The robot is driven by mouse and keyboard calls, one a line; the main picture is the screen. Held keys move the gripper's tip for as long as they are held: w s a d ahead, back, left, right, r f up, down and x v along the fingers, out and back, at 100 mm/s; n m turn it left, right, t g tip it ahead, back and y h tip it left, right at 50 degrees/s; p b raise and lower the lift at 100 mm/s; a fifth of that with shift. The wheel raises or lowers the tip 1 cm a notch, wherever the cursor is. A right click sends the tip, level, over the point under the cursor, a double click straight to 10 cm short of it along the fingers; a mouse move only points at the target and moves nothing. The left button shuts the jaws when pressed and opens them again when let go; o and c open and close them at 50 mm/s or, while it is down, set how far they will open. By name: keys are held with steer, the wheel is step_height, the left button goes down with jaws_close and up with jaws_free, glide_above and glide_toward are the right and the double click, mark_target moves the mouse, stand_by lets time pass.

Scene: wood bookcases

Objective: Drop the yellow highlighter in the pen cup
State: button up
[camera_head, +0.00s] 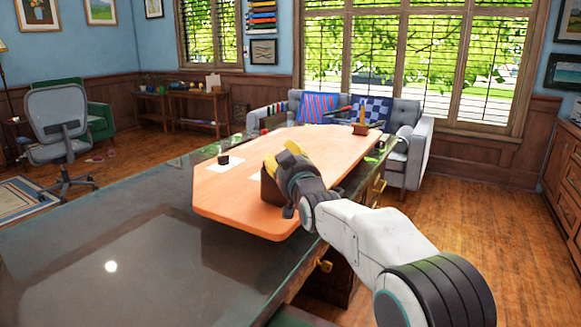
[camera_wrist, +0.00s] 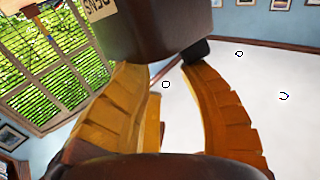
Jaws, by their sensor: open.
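A dark brown cup-like container (camera_head: 268,189) stands on the orange wooden board, right beside my gripper (camera_head: 279,160). In the wrist view a dark brown container (camera_wrist: 150,28) with a pale label fills the top, at the fingertips. My gripper (camera_wrist: 168,68) has yellow fingers, spread apart, with nothing clearly held between them. I cannot tell whether the fingers touch the container. The yellow highlighter cannot be made out for certain. A small brown object with a yellow-orange upright part (camera_head: 361,119) stands at the board's far right end.
The orange board (camera_head: 235,205) lies on a dark glossy desk (camera_head: 110,245). A small black item (camera_head: 223,158) sits on white paper at the board's left. Small items line the desk's far edge. A grey sofa (camera_head: 420,150) stands beyond. The desk's near left is clear.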

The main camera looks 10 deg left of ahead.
steer(key=f+v, duration=0.1)
steer(key=v, duration=0.5)
steer(key=shift+s, duration=0.25)
steer(key=shift+d+r, duration=0.15)
steer(key=shift+r, duration=0.2)
stand_by(0.4)
